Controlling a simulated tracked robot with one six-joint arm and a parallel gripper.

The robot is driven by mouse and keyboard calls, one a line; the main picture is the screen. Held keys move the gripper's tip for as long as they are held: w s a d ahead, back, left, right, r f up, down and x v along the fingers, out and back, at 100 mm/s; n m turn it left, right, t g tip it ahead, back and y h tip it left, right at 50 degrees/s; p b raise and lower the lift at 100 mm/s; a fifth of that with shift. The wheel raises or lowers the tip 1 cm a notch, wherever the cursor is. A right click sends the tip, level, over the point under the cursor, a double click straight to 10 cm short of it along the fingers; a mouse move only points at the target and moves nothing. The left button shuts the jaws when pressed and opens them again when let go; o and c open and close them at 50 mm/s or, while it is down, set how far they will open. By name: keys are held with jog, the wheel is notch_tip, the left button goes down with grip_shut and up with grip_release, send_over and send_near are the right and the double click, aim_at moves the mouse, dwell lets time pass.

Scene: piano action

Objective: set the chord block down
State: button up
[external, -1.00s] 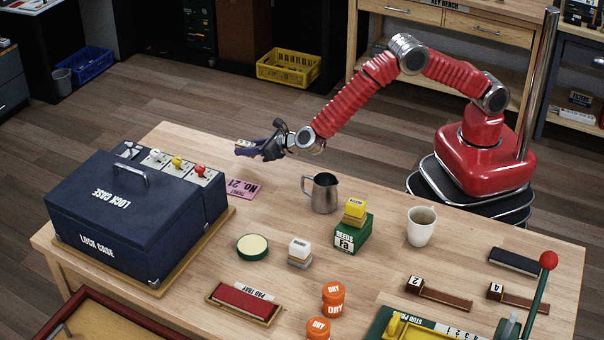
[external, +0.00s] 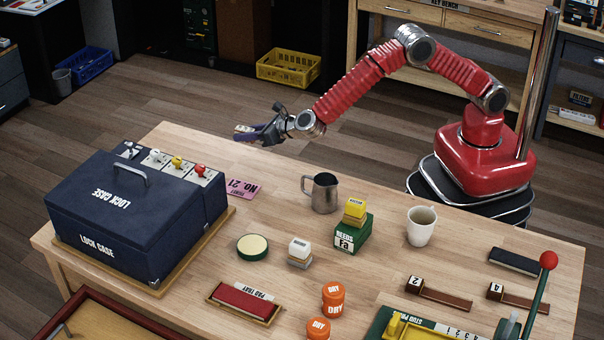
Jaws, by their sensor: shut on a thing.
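My gripper (external: 254,134) is shut, held out over the far edge of the table, beyond the pink ticket. A small block, mostly hidden by the fingers, shows as a pale and brownish patch (external: 243,128) at their tips. I take it to be the chord block, though no marking on it can be read. It is held in the air, apart from the wooden table (external: 375,265).
A navy lock case (external: 125,215) fills the table's left side. The pink ticket (external: 240,189), metal jug (external: 324,194), green reeds box (external: 352,236) and white cup (external: 421,226) stand nearer the arm. Bare wood lies between the ticket and the round green tin (external: 252,247).

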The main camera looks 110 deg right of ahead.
aim_at(246, 131)
jog(key=shift+r, duration=0.1)
notch_tip(246, 131, up, 5)
jog(key=shift+f, duration=0.2)
jog(key=shift+w+a+r, duration=0.1)
jog(key=shift+a+r, duration=0.15)
jog(key=shift+a, duration=0.4)
jog(key=s+a+n+t+y, duration=0.15)
jog(key=s+a, duration=0.25)
jog(key=a, duration=1.7)
jog(key=s+a+n+t+y, duration=0.1)
jog(key=s+a+n, duration=0.15)
jog(key=a, duration=1.95)
jog(key=s+a+y, duration=0.2)
jog(key=s+a, duration=0.8)
jog(key=a, duration=0.4)
jog(key=shift+h, duration=0.35)
jog(key=f, duration=0.5)
jog(key=shift+w+d, duration=0.2)
jog(key=shift+d, duration=0.15)
